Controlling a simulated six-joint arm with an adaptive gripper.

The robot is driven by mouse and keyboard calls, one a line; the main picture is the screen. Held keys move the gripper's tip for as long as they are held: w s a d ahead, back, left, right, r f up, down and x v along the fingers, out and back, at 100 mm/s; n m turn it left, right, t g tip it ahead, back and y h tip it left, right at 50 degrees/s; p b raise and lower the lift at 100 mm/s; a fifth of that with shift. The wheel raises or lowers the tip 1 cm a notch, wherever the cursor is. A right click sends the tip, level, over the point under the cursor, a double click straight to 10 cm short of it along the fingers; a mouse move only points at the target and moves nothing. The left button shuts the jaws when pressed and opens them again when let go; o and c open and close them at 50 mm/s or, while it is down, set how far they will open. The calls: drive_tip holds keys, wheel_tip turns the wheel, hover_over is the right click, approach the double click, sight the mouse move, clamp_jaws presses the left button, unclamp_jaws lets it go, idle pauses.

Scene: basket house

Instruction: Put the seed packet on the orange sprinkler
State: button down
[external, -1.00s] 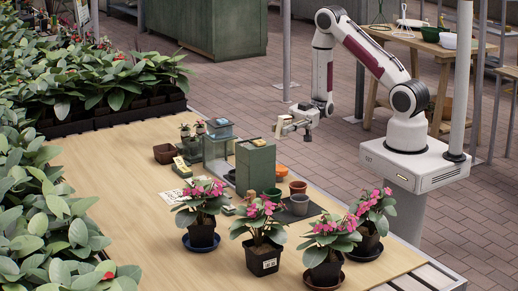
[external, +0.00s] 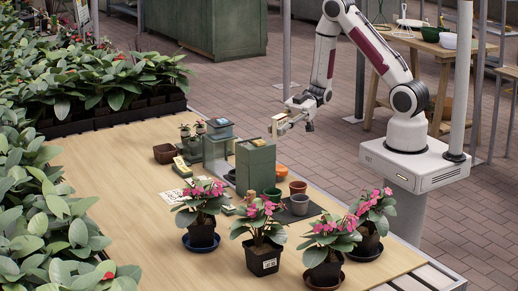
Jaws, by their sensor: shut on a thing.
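My gripper (external: 284,122) is in the air at the right of the bench, just right of and above the tall green box. It is shut on a small pale, tan-edged thing (external: 279,125) that looks like the seed packet; its face is too small to read. The orange sprinkler appears to be the orange thing (external: 282,170) low on the bench, right behind the green box, which partly hides it. The held packet is well above the orange thing and apart from it.
The tall green box (external: 256,166) has a small yellow item on top. Empty pots (external: 298,188) and pink-flowered plants (external: 263,238) stand toward the front. A glass-sided case (external: 218,147) is further left. The left of the wooden bench (external: 110,170) is clear.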

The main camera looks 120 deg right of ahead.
drive_tip(key=shift+f, duration=0.1)
hover_over(278, 166)
drive_tip(key=shift+a+f, duration=0.1)
drive_tip(key=shift+f, duration=2.7)
drive_tip(key=shift+f, duration=2.1)
drive_tip(key=shift+f, duration=0.1)
drive_tip(key=c, duration=1.9)
unclamp_jaws()
drive_tip(key=v, duration=1.2)
